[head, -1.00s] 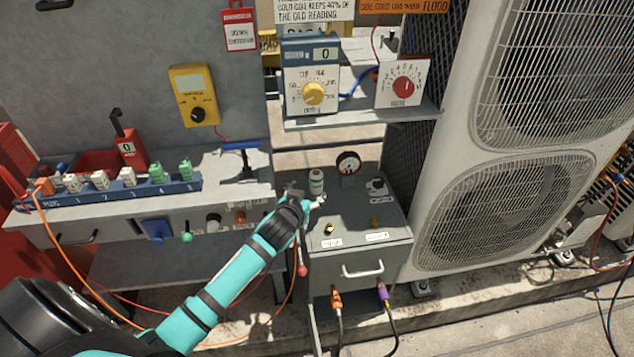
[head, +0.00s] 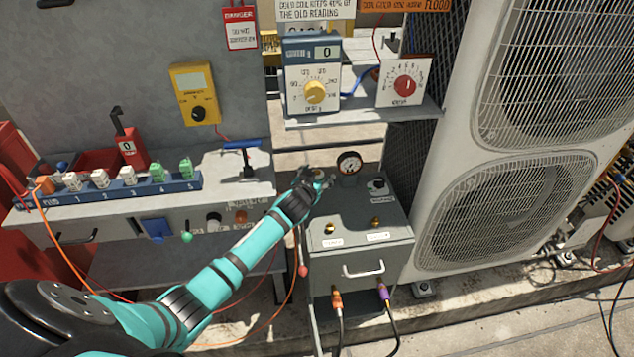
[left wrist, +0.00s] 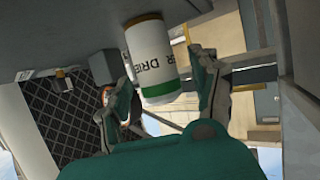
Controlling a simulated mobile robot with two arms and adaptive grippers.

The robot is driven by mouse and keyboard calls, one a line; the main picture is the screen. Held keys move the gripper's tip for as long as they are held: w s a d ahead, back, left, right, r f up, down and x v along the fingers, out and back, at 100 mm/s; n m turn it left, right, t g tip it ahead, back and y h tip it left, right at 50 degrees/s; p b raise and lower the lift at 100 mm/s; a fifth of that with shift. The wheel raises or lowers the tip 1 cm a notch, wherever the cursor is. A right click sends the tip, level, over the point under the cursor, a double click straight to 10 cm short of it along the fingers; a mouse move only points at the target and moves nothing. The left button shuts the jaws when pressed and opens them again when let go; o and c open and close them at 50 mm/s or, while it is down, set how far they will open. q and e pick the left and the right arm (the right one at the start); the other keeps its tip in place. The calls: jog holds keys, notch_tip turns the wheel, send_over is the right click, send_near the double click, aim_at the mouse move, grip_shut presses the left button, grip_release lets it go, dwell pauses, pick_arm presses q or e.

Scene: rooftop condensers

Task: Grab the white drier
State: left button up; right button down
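The white drier (left wrist: 152,55) shows in the left wrist view as a white cylinder with a green band and dark lettering. It stands between the two fingers of my left gripper (left wrist: 164,88), with a small gap seen on its right side. The fingers look open around it. In the head view my left gripper (head: 318,180) is over the back left part of the grey box top (head: 350,222) and hides most of the drier. My right gripper is not in view.
A round gauge (head: 349,163) stands close to the right of the gripper, with a small knob (head: 377,187) beyond. Brass fittings are in front on the box. A shelf (head: 360,115) with dial units hangs above. A bench (head: 240,175) is to the left.

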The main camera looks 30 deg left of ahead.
pick_arm(q)
grip_shut()
dwell(0.5)
